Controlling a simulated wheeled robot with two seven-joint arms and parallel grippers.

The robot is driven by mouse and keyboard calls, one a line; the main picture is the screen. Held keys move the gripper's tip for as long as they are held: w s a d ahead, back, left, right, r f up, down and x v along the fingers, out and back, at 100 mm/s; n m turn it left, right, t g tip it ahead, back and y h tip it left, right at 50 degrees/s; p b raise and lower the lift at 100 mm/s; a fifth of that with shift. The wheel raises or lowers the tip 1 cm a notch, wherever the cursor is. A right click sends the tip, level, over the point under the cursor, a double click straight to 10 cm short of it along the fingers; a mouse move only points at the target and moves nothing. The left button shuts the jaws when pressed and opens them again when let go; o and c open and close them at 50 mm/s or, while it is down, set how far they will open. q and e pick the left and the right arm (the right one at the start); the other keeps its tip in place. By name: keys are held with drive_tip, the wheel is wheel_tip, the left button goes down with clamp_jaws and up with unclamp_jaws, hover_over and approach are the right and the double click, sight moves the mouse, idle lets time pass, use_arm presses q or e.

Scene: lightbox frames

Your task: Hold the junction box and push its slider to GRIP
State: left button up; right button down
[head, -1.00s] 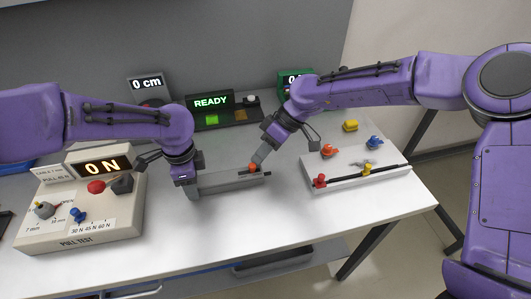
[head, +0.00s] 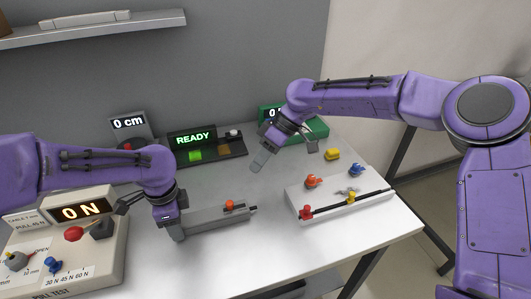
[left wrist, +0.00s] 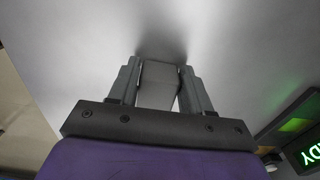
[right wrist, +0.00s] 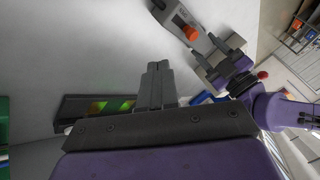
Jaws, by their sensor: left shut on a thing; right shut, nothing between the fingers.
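The junction box is a long grey block (head: 212,220) lying on the white table, with an orange slider (head: 230,205) on top toward its right end. Any lettering on it is too small to read. My left gripper (head: 174,230) is shut on the box's left end; in the left wrist view the grey end (left wrist: 159,84) sits between both fingers. My right gripper (head: 260,162) is shut and empty, raised behind and right of the slider, apart from it. In the right wrist view its closed fingers (right wrist: 156,84) show, with the slider (right wrist: 190,34) beyond.
A pull-test unit (head: 112,255) reading 0 N stands at the left. A READY display (head: 192,138) and a 0 cm display (head: 128,123) stand behind. A white board (head: 340,205) with coloured pieces lies at the right. Bare table lies in front of the box.

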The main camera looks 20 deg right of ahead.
drive_tip(key=shift+v, duration=1.7)
use_arm(q)
drive_tip(key=o, duration=1.2)
